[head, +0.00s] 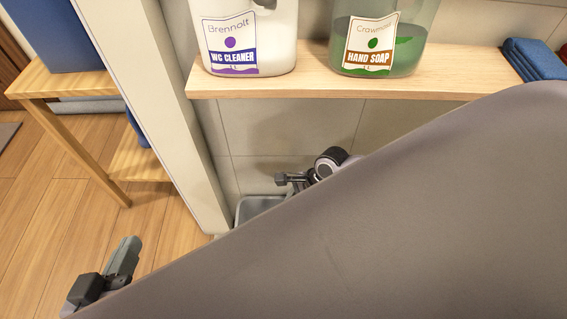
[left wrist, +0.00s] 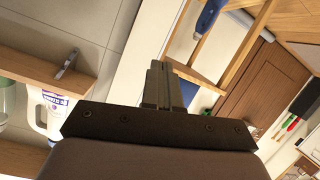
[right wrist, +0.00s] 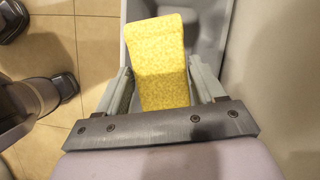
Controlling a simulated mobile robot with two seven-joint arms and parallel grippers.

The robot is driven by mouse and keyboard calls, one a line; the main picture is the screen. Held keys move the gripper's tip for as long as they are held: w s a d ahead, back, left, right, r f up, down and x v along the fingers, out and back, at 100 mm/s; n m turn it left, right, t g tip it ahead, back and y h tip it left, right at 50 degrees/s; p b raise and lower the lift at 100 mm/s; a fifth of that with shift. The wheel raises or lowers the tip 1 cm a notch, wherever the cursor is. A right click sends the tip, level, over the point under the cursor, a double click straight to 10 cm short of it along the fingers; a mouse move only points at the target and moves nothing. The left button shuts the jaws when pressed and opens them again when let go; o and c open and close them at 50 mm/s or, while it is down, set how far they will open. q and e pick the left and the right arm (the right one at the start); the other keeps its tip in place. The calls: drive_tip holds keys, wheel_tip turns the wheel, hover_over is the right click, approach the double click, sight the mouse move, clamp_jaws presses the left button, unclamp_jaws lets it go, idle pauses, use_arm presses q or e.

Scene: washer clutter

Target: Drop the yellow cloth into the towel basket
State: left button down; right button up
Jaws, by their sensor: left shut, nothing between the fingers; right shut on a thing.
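The yellow cloth (right wrist: 160,62) is a folded, patterned piece in my right gripper (right wrist: 164,72), which is shut on it in the right wrist view. It sticks out past the fingertips, over a light grey container. The rim of this grey container, likely the towel basket (right wrist: 228,20), shows beside the cloth; the cloth hides part of it. In the head view a grey-blue basket (head: 260,204) shows on the floor below the shelf, mostly covered by my arm. My left gripper (head: 127,250) is shut and empty, away from the basket; its closed fingers show in the left wrist view (left wrist: 161,75).
A wooden shelf (head: 300,86) holds a WC cleaner bottle (head: 243,35), a hand soap bottle (head: 377,40) and a blue folded towel (head: 535,60). A pale upright panel (head: 150,100) stands beside the basket. A wooden rack (head: 75,85) stands at left. The floor near it is open.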

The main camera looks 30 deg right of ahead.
wheel_tip(320, 180, down, 2)
drive_tip(key=shift+b, duration=0.55)
use_arm(q)
drive_tip(key=shift+s+a+m+t, duration=0.15)
drive_tip(key=shift+a+m+t, duration=0.3)
drive_tip(key=shift+a, duration=0.25)
use_arm(e)
drive_tip(key=shift+f, duration=0.2)
drive_tip(key=o, duration=1)
drive_tip(key=shift+p+v, duration=1.45)
drive_tip(key=shift+v, duration=1.7)
use_arm(q)
drive_tip(key=shift+w+d+r+n+g, duration=0.15)
drive_tip(key=shift+d+n+g, duration=0.2)
drive_tip(key=shift+d, duration=0.2)
drive_tip(key=shift+w+d+f+n+g, duration=0.1)
drive_tip(key=shift+d+n+g, duration=0.2)
drive_tip(key=shift+d, duration=0.25)
use_arm(e)
drive_tip(key=shift+d+r, duration=0.1)
drive_tip(key=shift+r, duration=0.35)
